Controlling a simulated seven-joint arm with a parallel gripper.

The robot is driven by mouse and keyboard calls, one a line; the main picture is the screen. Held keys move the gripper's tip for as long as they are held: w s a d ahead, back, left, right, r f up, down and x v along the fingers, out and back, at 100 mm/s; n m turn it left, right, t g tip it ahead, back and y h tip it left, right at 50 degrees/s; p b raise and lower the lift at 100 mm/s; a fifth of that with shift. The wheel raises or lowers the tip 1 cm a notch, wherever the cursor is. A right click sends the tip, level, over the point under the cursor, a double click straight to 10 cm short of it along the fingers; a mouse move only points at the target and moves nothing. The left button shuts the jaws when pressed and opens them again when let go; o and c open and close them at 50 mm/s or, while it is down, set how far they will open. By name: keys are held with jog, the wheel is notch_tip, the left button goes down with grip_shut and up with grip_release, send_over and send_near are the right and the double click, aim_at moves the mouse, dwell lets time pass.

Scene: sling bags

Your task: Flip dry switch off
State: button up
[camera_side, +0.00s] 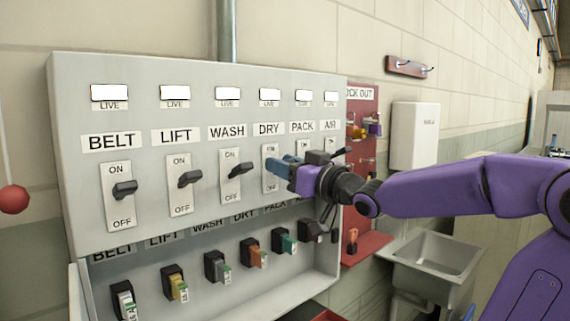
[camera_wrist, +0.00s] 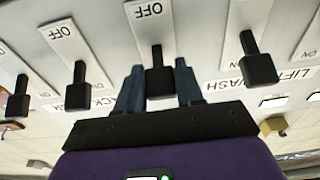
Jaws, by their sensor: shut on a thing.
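The grey panel (camera_side: 110,70) carries a row of black lever switches labelled BELT, LIFT, WASH, DRY, PACK and AIR. The dry switch's lever (camera_wrist: 160,80) is at the middle of the upside-down wrist view, with its OFF mark above it. My gripper (camera_side: 278,166) reaches in from the right at the DRY plate (camera_side: 269,185). Its two blue fingers stand on either side of the dry lever in the wrist view, shut on it. In the side view the fingers hide this lever. The white lamp (camera_side: 269,94) above DRY is lit, with LIVE under it.
The wash lever (camera_side: 238,169) and pack lever (camera_wrist: 76,90) stand close on either side of my fingers. Below is a shelf with several coloured keyed devices (camera_side: 255,253). A red lockout board (camera_side: 368,180) and a sink (camera_side: 440,255) are at right.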

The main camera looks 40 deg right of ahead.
jog(key=shift+w+f+t, duration=0.1)
jog(key=shift+f+t, duration=0.45)
jog(key=shift+t, duration=0.8)
jog(key=shift+f+t, duration=0.6)
jog(key=shift+t, duration=0.7)
jog(key=shift+w+f+t, duration=0.1)
jog(key=shift+f+t, duration=0.45)
jog(key=shift+t, duration=1.1)
jog(key=o, duration=1)
jog(key=shift+c, duration=0.2)
jog(key=shift+s, duration=0.1)
jog(key=r, duration=0.1)
jog(key=s+r, duration=0.1)
jog(key=r, duration=0.1)
jog(key=s+r, duration=0.1)
jog(key=shift+r, duration=0.4)
